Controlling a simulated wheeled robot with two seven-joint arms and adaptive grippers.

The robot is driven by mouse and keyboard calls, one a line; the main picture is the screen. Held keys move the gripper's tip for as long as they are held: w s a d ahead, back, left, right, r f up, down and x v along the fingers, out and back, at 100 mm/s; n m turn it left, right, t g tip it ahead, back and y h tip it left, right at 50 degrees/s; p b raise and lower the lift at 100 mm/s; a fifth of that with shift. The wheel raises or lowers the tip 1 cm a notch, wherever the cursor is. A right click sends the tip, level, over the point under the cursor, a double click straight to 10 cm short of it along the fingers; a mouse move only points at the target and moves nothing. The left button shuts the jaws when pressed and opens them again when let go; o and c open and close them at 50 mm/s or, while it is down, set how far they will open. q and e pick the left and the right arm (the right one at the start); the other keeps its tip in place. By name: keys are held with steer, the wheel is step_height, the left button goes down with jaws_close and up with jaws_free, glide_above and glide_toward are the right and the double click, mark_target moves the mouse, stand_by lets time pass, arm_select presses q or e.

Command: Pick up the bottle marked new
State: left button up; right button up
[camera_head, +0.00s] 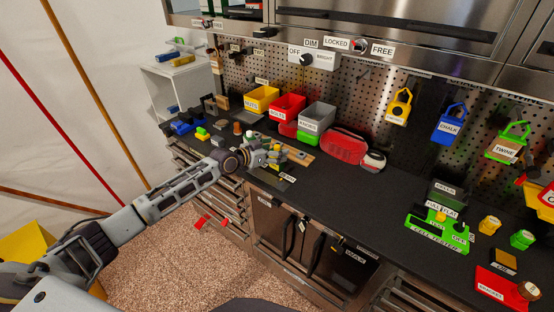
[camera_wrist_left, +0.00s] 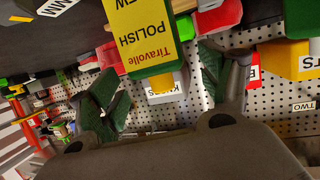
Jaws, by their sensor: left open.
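In the left wrist view a green bottle with a yellow label (camera_wrist_left: 145,32) reading "Tiravolle POLISH" hangs upside down in the picture. The letters "EW" show at its cut-off top edge, so the whole mark is not visible. My left gripper (camera_wrist_left: 165,82) is open, its two green-padded fingers apart on either side of the bottle's near end. I cannot tell if either finger touches it. In the head view my left gripper (camera_head: 273,157) is low over the dark worktop, near a wooden board, and it hides most of what lies there. My right gripper is not in view.
Behind the gripper stand a yellow bin (camera_head: 262,98), a red bin (camera_head: 287,107) and a grey bin (camera_head: 316,118) against the pegboard. A red pouch (camera_head: 343,147) lies to the right. The worktop (camera_head: 365,195) is clear between the pouch and the green cell tester (camera_head: 437,236).

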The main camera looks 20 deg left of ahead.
arm_select(q)
steer(key=c, duration=1.7)
steer(key=shift+o, duration=0.2)
steer(key=shift+r, duration=0.1)
steer(key=shift+r+b, duration=0.55)
steer(key=shift+r, duration=4.4)
